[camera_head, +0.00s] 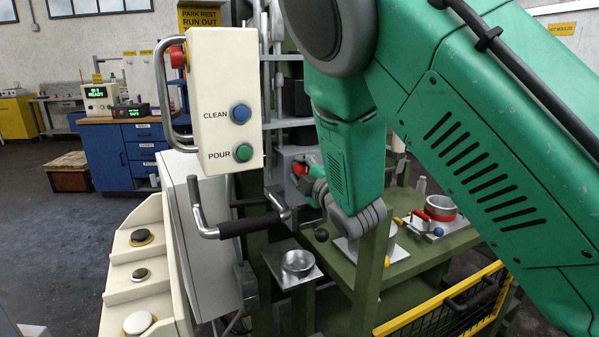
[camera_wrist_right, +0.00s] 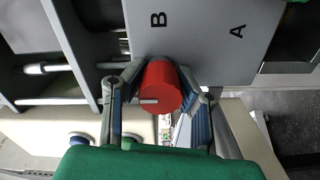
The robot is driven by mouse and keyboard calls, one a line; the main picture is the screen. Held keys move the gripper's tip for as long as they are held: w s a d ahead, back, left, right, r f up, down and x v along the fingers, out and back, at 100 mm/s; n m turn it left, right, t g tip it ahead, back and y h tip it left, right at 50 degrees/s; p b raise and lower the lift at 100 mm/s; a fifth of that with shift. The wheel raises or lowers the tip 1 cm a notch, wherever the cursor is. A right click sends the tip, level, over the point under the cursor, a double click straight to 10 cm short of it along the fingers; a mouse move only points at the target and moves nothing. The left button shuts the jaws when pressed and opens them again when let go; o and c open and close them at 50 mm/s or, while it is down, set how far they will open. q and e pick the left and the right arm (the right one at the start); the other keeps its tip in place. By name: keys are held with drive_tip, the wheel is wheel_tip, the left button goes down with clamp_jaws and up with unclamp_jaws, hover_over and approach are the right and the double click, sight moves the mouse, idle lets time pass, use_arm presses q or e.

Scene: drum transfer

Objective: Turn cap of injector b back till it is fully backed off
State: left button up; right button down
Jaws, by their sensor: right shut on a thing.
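The red cap (camera_wrist_right: 160,85) of injector B sits below the letter B on a grey panel (camera_wrist_right: 205,30) in the right wrist view. A short pale bar or mark crosses it. My right gripper (camera_wrist_right: 161,90) is shut on the cap, one finger on each side. In the head view the red cap (camera_head: 301,169) shows small in front of the grey housing, and my right gripper (camera_head: 310,183) is partly hidden by my green arm. The panel also bears a letter A; no cap shows there. My left gripper is not in view.
A cream control box (camera_head: 224,105) with CLEAN and POUR buttons hangs left of the arm. A black-gripped handle (camera_head: 250,226) juts out below it. A green bench (camera_head: 425,257) holds a red-ringed pot (camera_head: 440,208). A yellow mesh guard (camera_head: 440,318) stands in front.

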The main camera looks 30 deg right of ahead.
drive_tip(key=shift+s+a+f, duration=0.1)
drive_tip(key=shift+s+f, duration=0.05)
drive_tip(key=shift+f, duration=0.35)
drive_tip(key=c, duration=1.4)
unclamp_jaws()
drive_tip(key=shift+o, duration=1)
drive_tip(key=shift+r, duration=0.3)
drive_tip(key=s+a, duration=0.1)
drive_tip(key=s, duration=1.1)
drive_tip(key=shift+a, duration=0.2)
drive_tip(key=shift+w, duration=0.1)
